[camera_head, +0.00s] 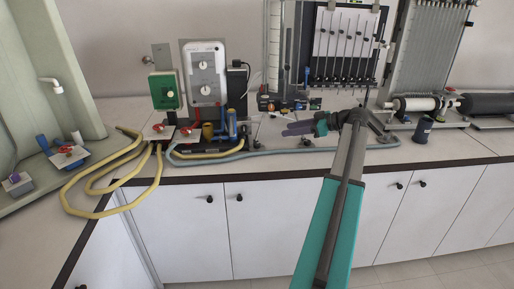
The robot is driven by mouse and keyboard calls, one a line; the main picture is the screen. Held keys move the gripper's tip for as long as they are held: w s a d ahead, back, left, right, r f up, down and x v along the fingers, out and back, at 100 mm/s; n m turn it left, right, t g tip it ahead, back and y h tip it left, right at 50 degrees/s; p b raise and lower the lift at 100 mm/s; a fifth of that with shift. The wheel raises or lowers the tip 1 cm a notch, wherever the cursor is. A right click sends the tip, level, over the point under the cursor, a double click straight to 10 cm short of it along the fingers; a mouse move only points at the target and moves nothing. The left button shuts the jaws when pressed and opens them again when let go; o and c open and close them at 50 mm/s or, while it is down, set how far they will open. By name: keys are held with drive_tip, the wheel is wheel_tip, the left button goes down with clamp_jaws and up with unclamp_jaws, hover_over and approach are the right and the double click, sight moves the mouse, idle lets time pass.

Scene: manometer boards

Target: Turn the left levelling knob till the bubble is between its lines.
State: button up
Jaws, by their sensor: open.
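A manometer board (345,38) with several upright tubes stands against the wall at the upper middle. My gripper (285,130) is in front of and below it, low over the worktop and pointing left. Its jaws look purple-grey; the gap between them is too small to make out. A small dark knob (307,141) shows just below my gripper, near the front of the worktop; I cannot tell whether it is the left levelling knob or whether the gripper touches it. I cannot make out the bubble or its lines. My arm hides part of the board's foot.
A grey-blue hose (240,156) runs along the worktop's front edge below my gripper. Yellow hoses (100,213), a green box (164,91) and a white-faced unit (205,75) are left. A dark cylinder (422,130) and a larger tube board (428,50) are right.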

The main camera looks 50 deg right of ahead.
sight(258, 144)
drive_tip(key=shift+w+f+b, duration=0.15)
drive_tip(key=shift+f+b, duration=0.85)
drive_tip(key=shift+f, duration=0.15)
drive_tip(key=shift+w+f+b, duration=0.1)
drive_tip(key=shift+f+b, duration=0.85)
drive_tip(key=shift+f, duration=0.2)
drive_tip(key=shift+a, duration=0.1)
drive_tip(key=p+x, duration=0.2)
drive_tip(key=x, duration=1.1)
drive_tip(key=shift+w+a+f, duration=0.1)
drive_tip(key=shift+w, duration=0.3)
drive_tip(key=c, duration=1)
